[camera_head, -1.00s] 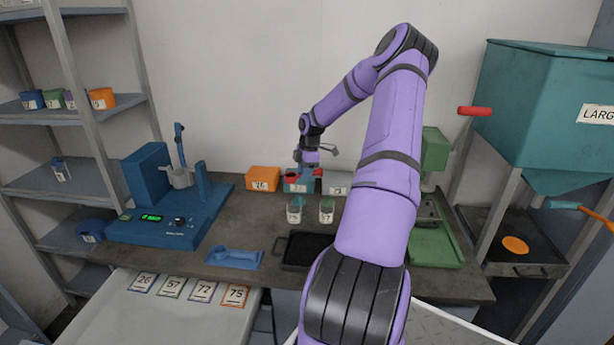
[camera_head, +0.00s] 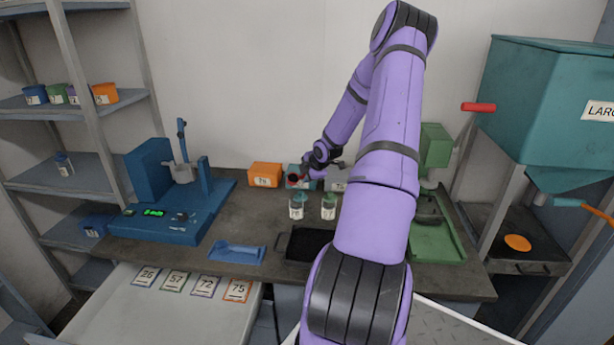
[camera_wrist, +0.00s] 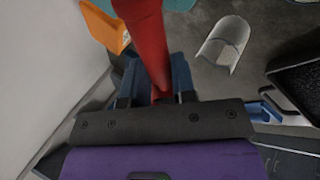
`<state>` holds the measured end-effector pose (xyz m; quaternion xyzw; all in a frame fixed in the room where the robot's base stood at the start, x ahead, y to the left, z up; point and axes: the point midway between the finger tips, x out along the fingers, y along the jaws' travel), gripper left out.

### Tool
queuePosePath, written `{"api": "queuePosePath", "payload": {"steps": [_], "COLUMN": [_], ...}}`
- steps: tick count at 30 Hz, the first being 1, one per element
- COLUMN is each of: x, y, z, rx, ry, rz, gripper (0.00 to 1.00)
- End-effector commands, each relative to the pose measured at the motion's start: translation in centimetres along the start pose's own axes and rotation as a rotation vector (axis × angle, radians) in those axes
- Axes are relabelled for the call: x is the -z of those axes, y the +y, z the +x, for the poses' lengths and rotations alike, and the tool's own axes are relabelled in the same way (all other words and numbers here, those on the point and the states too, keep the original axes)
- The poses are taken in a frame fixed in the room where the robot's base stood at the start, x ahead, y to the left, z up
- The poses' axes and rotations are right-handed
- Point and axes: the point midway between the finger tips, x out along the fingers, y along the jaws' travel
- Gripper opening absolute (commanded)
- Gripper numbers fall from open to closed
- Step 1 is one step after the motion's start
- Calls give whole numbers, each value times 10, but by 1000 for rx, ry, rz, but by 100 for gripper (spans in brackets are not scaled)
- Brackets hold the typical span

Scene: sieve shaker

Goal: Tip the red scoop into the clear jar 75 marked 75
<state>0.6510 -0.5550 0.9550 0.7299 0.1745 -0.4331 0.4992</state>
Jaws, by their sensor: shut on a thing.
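The red scoop (camera_wrist: 150,45) is held by its handle between the blue fingers of my gripper (camera_wrist: 156,88), which is shut on it. In the head view, a little of the scoop shows as dark red (camera_head: 293,179) beside my wrist, in front of the teal bin. The scoop's contents cannot be seen. Two clear jars stand upright on the bench below my gripper, a left jar (camera_head: 296,209) and a right jar (camera_head: 328,209). Their labels are too small to tell which is 75. One clear vessel (camera_wrist: 224,44) shows right of the scoop in the wrist view.
An orange bin (camera_head: 265,174), a teal bin and a grey bin (camera_head: 340,183) line the wall. A blue machine (camera_head: 165,215) stands left, a green one (camera_head: 434,240) right.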

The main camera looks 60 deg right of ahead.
Motion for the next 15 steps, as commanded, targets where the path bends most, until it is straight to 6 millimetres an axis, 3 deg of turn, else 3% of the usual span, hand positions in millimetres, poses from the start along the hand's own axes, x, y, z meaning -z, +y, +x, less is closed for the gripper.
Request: {"api": "queuePosePath", "payload": {"steps": [15], "x": [1], "y": [-5], "z": [-1], "rx": [-321], "ry": [3], "rz": [-50], "gripper": [6]}}
